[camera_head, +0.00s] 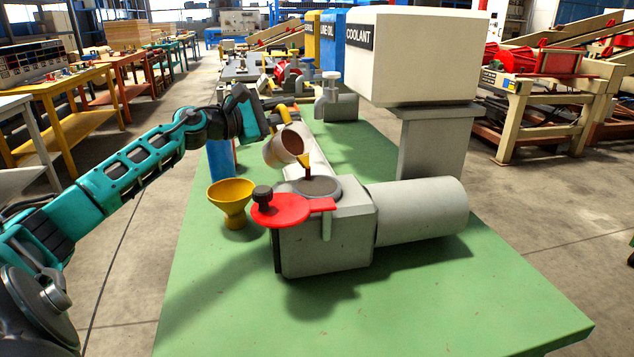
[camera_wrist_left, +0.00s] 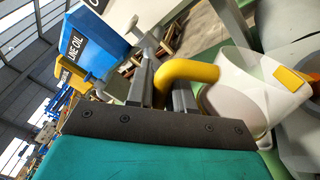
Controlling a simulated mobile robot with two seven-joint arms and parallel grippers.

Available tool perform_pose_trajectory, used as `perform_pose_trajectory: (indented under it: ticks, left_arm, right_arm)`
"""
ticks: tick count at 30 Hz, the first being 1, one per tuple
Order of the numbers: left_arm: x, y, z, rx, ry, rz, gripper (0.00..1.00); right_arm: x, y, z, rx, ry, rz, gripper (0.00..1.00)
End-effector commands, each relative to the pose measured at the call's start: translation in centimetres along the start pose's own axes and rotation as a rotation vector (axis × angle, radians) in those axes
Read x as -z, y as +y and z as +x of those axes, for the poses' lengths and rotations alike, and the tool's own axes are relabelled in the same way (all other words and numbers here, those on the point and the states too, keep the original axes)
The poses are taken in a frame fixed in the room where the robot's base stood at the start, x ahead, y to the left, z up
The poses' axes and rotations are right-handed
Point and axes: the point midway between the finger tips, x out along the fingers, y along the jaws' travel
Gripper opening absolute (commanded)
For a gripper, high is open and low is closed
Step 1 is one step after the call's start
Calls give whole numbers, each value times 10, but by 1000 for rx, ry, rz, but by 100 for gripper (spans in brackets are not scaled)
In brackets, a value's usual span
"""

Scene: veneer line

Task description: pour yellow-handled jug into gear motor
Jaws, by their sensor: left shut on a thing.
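The yellow-handled jug (camera_head: 281,148) is a pale cup with a yellow handle and a yellow spout. My left gripper (camera_head: 277,115) is shut on its handle and holds it above the bench, tilted toward the gear motor. A thin brown stream (camera_head: 308,170) runs from the spout down to the round top opening of the grey gear motor (camera_head: 325,243). The motor's red cover (camera_head: 280,209) sits to the front left of that opening. In the left wrist view the yellow handle (camera_wrist_left: 185,72) lies at the gripper's fingers (camera_wrist_left: 170,95), beside the jug's pale body (camera_wrist_left: 245,92). My right gripper is not in view.
A yellow funnel (camera_head: 232,198) stands on the green bench (camera_head: 400,310) left of the motor, with a blue container (camera_head: 221,160) behind it. A large coolant box (camera_head: 410,60) stands behind at the right. The bench front is clear.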

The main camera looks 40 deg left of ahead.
Motion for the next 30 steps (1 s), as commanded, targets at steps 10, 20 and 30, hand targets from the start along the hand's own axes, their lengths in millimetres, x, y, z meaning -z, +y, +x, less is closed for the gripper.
perform_pose_trajectory:
  ticks: [10, 20, 30]
  left_arm:
    - [-6, 3, 0, -2, 0, 37, 0]
    - [-8, 4, 0, -3, 0, 60, 0]
    - [-11, 4, 0, -3, 0, 81, 0]
  right_arm:
    - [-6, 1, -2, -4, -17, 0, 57]
    - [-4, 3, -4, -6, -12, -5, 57]
    - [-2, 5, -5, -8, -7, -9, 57]
